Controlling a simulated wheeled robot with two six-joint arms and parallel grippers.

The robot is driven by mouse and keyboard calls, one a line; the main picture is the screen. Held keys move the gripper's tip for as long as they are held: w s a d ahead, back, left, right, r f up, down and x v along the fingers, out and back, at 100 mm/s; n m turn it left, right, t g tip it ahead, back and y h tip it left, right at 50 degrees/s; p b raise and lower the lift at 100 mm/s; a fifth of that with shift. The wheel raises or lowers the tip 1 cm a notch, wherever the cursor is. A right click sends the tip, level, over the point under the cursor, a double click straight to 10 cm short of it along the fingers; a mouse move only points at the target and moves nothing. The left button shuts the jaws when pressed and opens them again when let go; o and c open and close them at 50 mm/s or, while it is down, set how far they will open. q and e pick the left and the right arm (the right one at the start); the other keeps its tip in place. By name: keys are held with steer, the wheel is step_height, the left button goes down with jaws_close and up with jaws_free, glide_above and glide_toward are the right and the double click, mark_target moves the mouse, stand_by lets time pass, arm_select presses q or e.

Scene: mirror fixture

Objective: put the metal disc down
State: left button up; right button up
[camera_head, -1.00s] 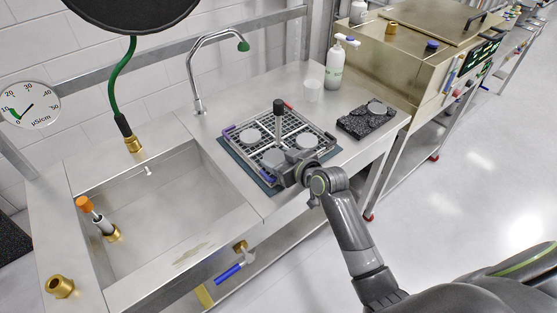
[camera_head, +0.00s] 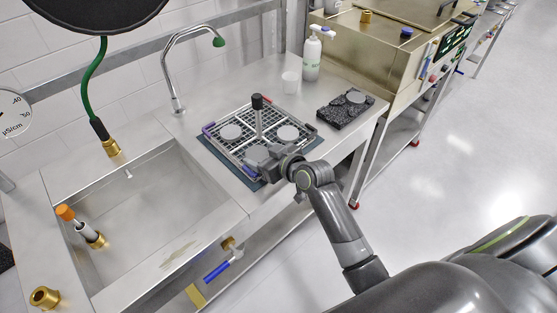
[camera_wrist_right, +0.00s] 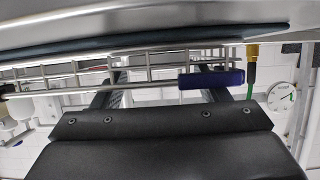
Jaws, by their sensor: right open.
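Several flat grey metal discs show in the head view. One disc (camera_head: 257,154) lies at the front of the wire rack (camera_head: 214,143), one disc (camera_head: 230,132) at its back left and one disc (camera_head: 287,132) at its right. Another disc (camera_head: 355,97) rests on a dark speckled block (camera_head: 335,114). My right gripper (camera_head: 264,165) is at the rack's front edge, close to the front disc, with nothing seen held. In the wrist view its two fingers (camera_wrist_right: 160,97) stand apart beside the rack's wires and a blue grip (camera_wrist_right: 211,79). My left gripper is out of view.
A dark upright handle (camera_head: 258,118) rises from the rack, which sits on a blue-grey mat (camera_head: 212,152). A sink (camera_head: 150,225) lies left, with a curved tap (camera_head: 171,75) behind.

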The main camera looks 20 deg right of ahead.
steer(key=v, duration=1.1)
steer(key=s+d+f+m+g+h, duration=0.1)
steer(key=s+d+f+g+h, duration=0.2)
steer(key=s, duration=0.6)
steer(key=s+d+f+m+g+h, duration=0.1)
steer(key=s+d+f+m+g, duration=0.2)
steer(key=s, duration=0.5)
steer(key=s+d+f+g+h, duration=0.25)
steer(key=s+f, duration=0.25)
steer(key=s, duration=0.4)
step_height(320, 180, down, 25)
steer(key=d+g, duration=0.1)
steer(key=g, duration=0.1)
steer(key=s+a+f, duration=0.1)
steer(key=s+f, duration=1.4)
steer(key=shift+f+m+g+y, duration=0.2)
steer(key=shift+m+g+y, duration=0.1)
steer(key=shift+g+y, duration=0.15)
